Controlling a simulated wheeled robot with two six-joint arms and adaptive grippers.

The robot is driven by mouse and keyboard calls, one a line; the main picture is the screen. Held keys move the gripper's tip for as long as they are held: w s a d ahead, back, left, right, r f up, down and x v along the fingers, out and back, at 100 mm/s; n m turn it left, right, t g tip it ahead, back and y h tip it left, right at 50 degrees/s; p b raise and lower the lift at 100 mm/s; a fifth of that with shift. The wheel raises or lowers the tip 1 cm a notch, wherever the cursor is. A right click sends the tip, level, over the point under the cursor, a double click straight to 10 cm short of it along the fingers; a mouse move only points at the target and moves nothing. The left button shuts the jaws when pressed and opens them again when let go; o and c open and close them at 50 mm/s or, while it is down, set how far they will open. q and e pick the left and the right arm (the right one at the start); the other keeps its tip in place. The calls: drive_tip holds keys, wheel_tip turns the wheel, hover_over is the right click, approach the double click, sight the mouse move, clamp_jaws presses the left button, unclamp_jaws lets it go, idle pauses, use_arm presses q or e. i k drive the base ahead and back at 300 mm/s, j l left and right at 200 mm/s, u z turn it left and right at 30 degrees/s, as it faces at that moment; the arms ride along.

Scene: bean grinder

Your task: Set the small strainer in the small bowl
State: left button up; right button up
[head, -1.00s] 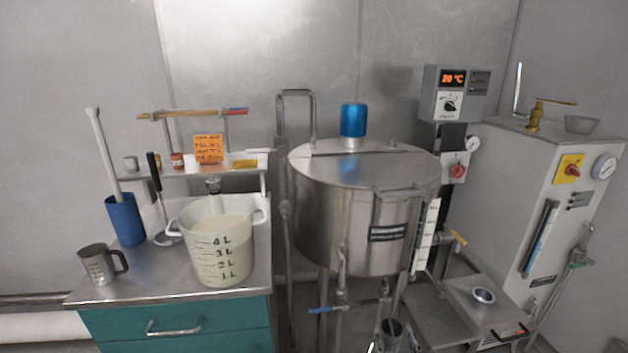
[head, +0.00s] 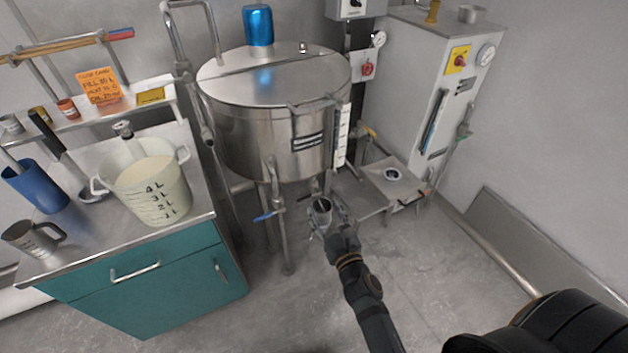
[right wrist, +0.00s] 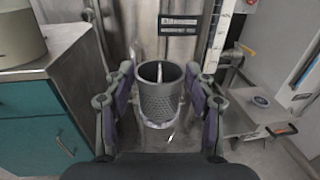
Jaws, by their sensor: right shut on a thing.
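A grey metal strainer (head: 320,212), a perforated cylinder with an open top, is in front of and below the big tank. My right gripper (head: 332,224) is shut on it. In the right wrist view the strainer (right wrist: 160,97) stands upright between the two fingers, with a thin light rod showing in its mouth. A pale rim shows around its lower end; I cannot tell what that is. A small round metal dish (head: 392,174), possibly the small bowl, sits on the low stand to the right. It also shows in the right wrist view (right wrist: 261,101). My left gripper is out of view.
The steel tank (head: 270,140) on legs stands behind the strainer, with a blue-handled valve (head: 268,216) to its left. A low metal stand (head: 377,188) is to the right. The teal cabinet (head: 150,290) borders the left. The floor at right is open.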

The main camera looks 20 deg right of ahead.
sight(468, 21)
drive_tip(key=i+l, duration=0.15)
drive_tip(key=l, duration=0.35)
drive_tip(key=i+l+z, duration=0.1)
drive_tip(key=l, duration=0.45)
drive_tip(key=i+l, duration=0.25)
drive_tip(key=l, duration=0.25)
drive_tip(key=i+l+z, duration=0.1)
drive_tip(key=l, duration=0.4)
drive_tip(key=i+l, duration=0.25)
drive_tip(key=l, duration=0.2)
drive_tip(key=i+l, duration=0.2)
drive_tip(key=l, duration=0.3)
drive_tip(key=i+l+z, duration=0.1)
drive_tip(key=l, duration=0.4)
drive_tip(key=i+l, duration=0.3)
drive_tip(key=l, duration=0.15)
drive_tip(key=l+z, duration=0.05)
